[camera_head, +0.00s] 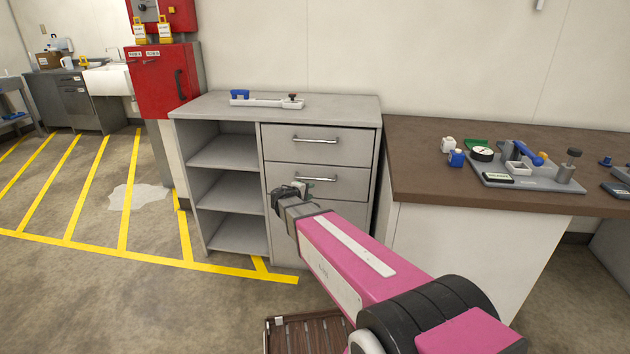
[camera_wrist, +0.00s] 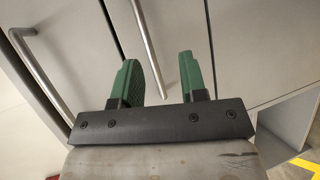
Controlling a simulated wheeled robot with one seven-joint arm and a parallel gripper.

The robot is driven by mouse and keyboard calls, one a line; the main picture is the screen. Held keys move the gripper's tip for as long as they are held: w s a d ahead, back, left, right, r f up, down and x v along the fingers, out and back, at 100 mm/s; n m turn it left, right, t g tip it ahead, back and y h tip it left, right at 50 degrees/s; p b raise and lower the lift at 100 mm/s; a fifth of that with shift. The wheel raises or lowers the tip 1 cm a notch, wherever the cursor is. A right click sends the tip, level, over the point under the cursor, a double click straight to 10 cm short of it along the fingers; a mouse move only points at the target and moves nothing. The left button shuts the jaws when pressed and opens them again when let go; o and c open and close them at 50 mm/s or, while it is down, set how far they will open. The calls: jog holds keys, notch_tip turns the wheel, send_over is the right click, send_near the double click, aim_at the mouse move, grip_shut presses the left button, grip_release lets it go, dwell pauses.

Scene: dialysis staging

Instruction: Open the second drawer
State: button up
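The grey cabinet's drawer column shows in the head view, with the top drawer (camera_head: 290,150) and the second drawer (camera_head: 350,183) both shut. The second drawer's bar handle (camera_head: 322,179) is partly beside my gripper (camera_head: 292,190), which is in front of the drawer's left part. In the wrist view, my gripper (camera_wrist: 159,60) has two green fingers spread apart. The second drawer's handle (camera_wrist: 147,42) runs down between them in the picture, with nothing gripped. Whether it lies in depth between the fingers I cannot tell. The top drawer's handle (camera_wrist: 40,73) is at left.
Open shelves (camera_head: 228,195) are left of the drawers. A white and blue item (camera_head: 265,100) lies on the cabinet top. A brown-topped counter (camera_head: 430,170) with several tools stands close on the right. The lower drawer (camera_head: 350,218) is partly hidden by my arm.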

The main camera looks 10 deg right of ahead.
aim_at(314, 179)
jog(key=shift+n+t, duration=0.8)
jog(key=w+d, duration=0.1)
jog(key=w, duration=0.2)
jog(key=w+d, duration=0.2)
jog(key=w, duration=0.2)
jog(key=w+d, duration=0.1)
jog(key=w, duration=0.2)
jog(key=shift+w+d+f, duration=0.15)
jog(key=shift+d+f, duration=0.1)
jog(key=shift+f, duration=0.05)
grip_shut()
